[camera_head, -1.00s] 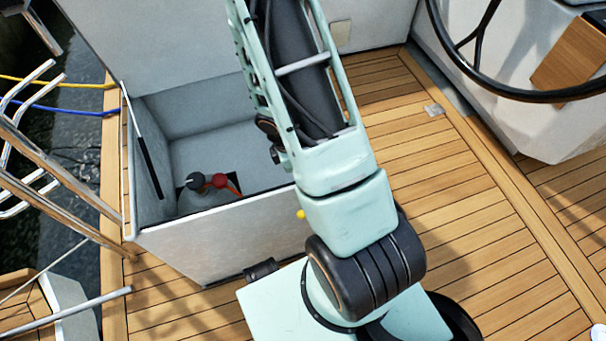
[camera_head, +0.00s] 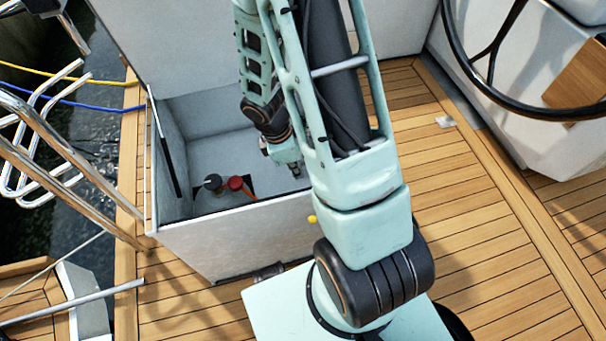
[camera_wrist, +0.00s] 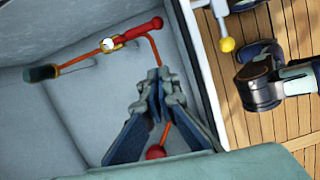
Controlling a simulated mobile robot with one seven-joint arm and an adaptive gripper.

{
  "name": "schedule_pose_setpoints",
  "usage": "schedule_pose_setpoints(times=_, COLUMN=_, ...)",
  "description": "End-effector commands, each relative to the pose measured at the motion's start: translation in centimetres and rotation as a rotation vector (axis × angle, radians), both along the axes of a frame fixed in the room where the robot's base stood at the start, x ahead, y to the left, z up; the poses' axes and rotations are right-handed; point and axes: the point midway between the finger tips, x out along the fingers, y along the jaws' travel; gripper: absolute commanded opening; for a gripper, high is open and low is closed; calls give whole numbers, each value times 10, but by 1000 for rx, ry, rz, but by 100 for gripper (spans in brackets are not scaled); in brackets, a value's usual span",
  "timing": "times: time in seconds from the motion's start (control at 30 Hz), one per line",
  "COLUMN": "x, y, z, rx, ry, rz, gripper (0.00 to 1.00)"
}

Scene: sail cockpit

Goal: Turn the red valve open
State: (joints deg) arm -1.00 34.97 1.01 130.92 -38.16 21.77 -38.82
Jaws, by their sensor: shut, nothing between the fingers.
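In the wrist view, a red lever handle (camera_wrist: 140,30) sits on a small brass-coloured valve body (camera_wrist: 112,43), in line with an orange hose (camera_wrist: 78,62) near the locker wall. The lever lies roughly along the hose line. A red ball-shaped knob (camera_wrist: 155,153) shows lower down, partly behind my fingers. My gripper (camera_wrist: 158,74) is shut and empty, its fingertips below the lever in the picture and apart from it. In the head view, my gripper (camera_head: 294,168) is over the open locker, right of a red round part (camera_head: 235,183). The lever cannot be made out there.
The pale locker (camera_head: 235,240) has upright walls close around my gripper. A yellow knob (camera_wrist: 227,44) sticks out beyond the locker edge.

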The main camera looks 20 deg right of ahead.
Motion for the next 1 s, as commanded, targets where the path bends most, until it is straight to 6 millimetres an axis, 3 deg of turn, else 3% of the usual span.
schedule_pose_setpoints(times=0.2, x=1, y=4, z=18, rx=0, ry=0, rz=-1, gripper=0)
schedule_pose_setpoints(times=0.83, x=2, y=4, z=21, rx=-2, ry=-4, rz=-4, gripper=0)
schedule_pose_setpoints(times=1.0, x=20, y=4, z=49, rx=-26, ry=-76, rz=-80, gripper=0)
